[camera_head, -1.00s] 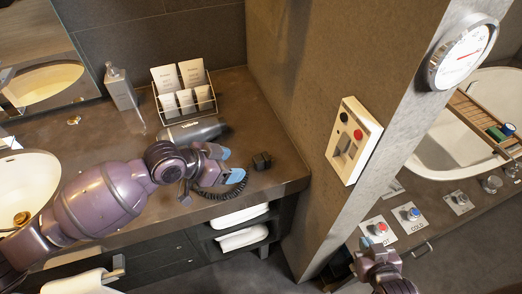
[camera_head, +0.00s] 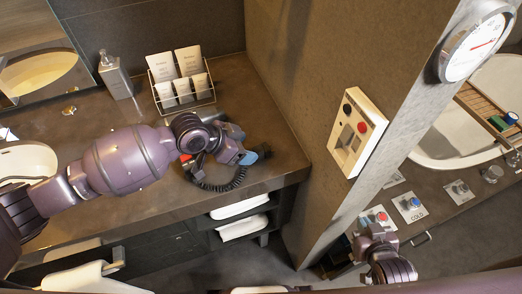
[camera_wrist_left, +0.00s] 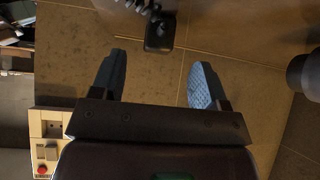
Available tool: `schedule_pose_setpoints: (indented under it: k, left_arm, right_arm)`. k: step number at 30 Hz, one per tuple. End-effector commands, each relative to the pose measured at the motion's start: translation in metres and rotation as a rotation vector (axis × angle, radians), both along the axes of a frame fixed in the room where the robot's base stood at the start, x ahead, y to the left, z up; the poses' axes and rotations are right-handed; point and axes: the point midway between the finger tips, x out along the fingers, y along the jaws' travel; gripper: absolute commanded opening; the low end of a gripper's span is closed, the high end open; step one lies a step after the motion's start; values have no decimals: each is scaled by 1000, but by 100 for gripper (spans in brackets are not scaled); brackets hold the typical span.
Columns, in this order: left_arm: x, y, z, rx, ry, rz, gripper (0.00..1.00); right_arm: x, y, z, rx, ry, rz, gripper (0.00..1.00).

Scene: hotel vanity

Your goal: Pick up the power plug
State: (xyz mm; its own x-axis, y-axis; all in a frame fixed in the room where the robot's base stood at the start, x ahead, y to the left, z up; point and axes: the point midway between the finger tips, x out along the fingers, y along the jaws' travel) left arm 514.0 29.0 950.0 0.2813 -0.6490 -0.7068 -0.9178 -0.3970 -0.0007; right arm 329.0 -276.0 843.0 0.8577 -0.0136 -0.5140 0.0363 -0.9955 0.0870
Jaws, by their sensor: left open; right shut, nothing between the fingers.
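The black power plug (camera_wrist_left: 160,32) lies on the brown counter in the left wrist view, at the end of a black coiled cord (camera_wrist_left: 138,6). My left gripper (camera_wrist_left: 156,70) is open, with one blue-padded finger to each side of the plug's line. The plug sits just beyond the fingertips, apart from them. In the head view my left gripper (camera_head: 252,156) is low over the counter's right end and hides the plug; the coiled cord (camera_head: 222,187) curves below it. My right gripper (camera_head: 373,238) is shut and empty at the lower right, away from the plug.
A wall panel (camera_head: 374,112) with a red button and socket is on the partition right of the counter. A card rack (camera_head: 182,107) and soap dispenser (camera_head: 116,78) stand behind my left arm. Towels (camera_head: 240,208) lie on the shelf below. The hair dryer is mostly hidden.

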Motion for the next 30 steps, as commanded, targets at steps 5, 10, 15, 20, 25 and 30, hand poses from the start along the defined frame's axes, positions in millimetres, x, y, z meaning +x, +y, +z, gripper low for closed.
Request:
schedule_pose_setpoints:
  k: [5,10,15,20,25,30]
  left_arm:
    - [6,-17,-18,-1,3,0,68]
    - [10,-26,-29,1,1,1,68]
    - [11,-27,-31,1,0,0,68]
    - [11,-27,-31,1,0,0,60]
    - [11,-27,-31,0,1,1,34]
    - [11,-27,-31,0,1,1,14]
  right_arm:
    - [-5,-1,-1,0,10,-2,0]
    - [-8,-1,-4,0,18,-4,0]
    - [-7,-1,-4,0,17,-4,0]
    - [-5,-1,-2,1,12,-3,0]
    - [-2,0,0,2,4,-1,0]
    - [1,1,2,2,-1,-1,0]
